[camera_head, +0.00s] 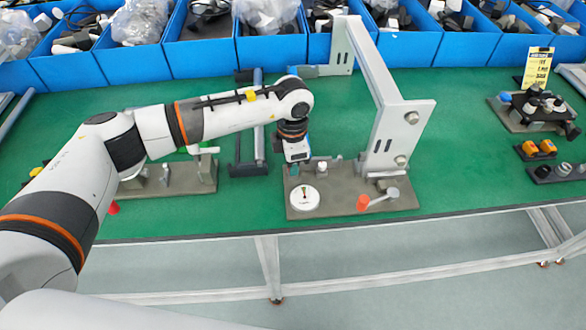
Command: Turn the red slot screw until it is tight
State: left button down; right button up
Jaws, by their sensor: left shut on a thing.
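A grey-brown fixture plate (330,212) lies near the front edge of the green table. On it is a white round dial (304,201) with a small red and dark mark at its centre; I cannot tell whether this is the red slot screw. My left gripper (295,163) points down just behind the dial, at the back left of the plate. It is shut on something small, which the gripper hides. An orange-red knob (363,202) sits on a lever at the plate's front right. My right gripper is not in view.
A tall grey bracket (382,90) rises over the plate's right half, close to my left wrist. Blue bins (205,55) line the back. A dark rail frame (248,168) stands left of the plate. Another fixture (530,112) with a yellow label stands at right.

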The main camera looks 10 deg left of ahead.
pick_arm(q)
jog(key=shift+f+b, duration=0.15)
jog(key=shift+b, duration=0.25)
jog(key=m+b, duration=0.4)
jog(key=m, duration=0.1)
jog(key=m+b, duration=0.2)
jog(key=m, duration=0.1)
jog(key=shift+f, duration=0.25)
jog(key=shift+m+b, duration=0.5)
jog(key=shift+r+m, duration=0.25)
jog(key=shift+m, duration=0.45)
jog(key=c, duration=1.4)
grip_release()
jog(key=shift+c, duration=0.2)
jog(key=shift+r, duration=0.1)
